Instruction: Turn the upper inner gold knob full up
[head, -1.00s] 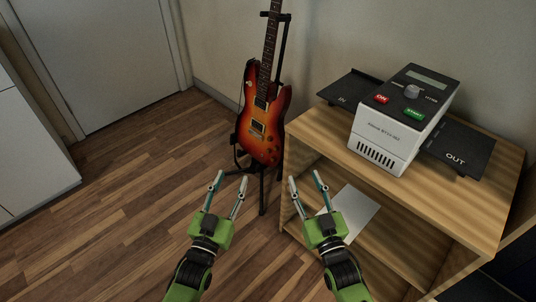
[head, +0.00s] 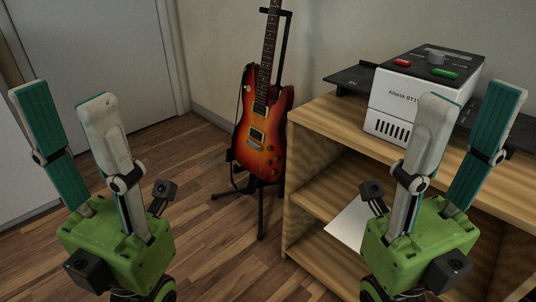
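A sunburst electric guitar (head: 263,128) stands upright on a black stand in the middle of the head view. Its body faces me, and small knobs sit low on it, too small to tell apart or to read their setting. My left gripper (head: 70,98) is raised at the left, open and empty, apart from the guitar. My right gripper (head: 472,110) is raised at the right, open and empty, in front of the wooden shelf unit. Neither touches the guitar.
A wooden shelf unit (head: 330,118) stands right of the guitar. On it is a white-and-black machine (head: 400,88) with red and green buttons, partly hidden by my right gripper. A white sheet (head: 350,226) lies on the lower shelf. Wooden floor (head: 205,165) is free left of the guitar.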

